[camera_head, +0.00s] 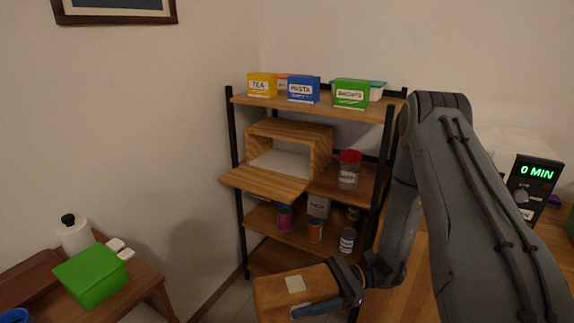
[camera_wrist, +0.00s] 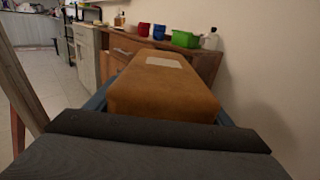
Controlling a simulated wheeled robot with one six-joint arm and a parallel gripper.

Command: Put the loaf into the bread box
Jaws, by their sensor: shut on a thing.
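The loaf (camera_head: 272,295) is a brown block with a pale label on top. My gripper (camera_head: 325,290) is shut on it and holds it at the bottom middle of the head view, in front of the shelf. The loaf (camera_wrist: 165,88) also fills the middle of the wrist view, between the fingers. The bread box (camera_head: 318,146) is a wooden box on the shelf's second board. Its door (camera_head: 262,184) is folded down and forward, so the front is open. Its inside looks empty, with a pale floor. The loaf is apart from the box, lower and nearer to me.
The shelf (camera_head: 232,135) has black posts. Tea, pasta and biscuits boxes (camera_head: 303,90) stand on its top board. A red-lidded jar (camera_head: 348,170) stands right of the bread box. Jars (camera_head: 315,231) stand below. A green box (camera_head: 93,275) and white bottle (camera_head: 74,235) are at left.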

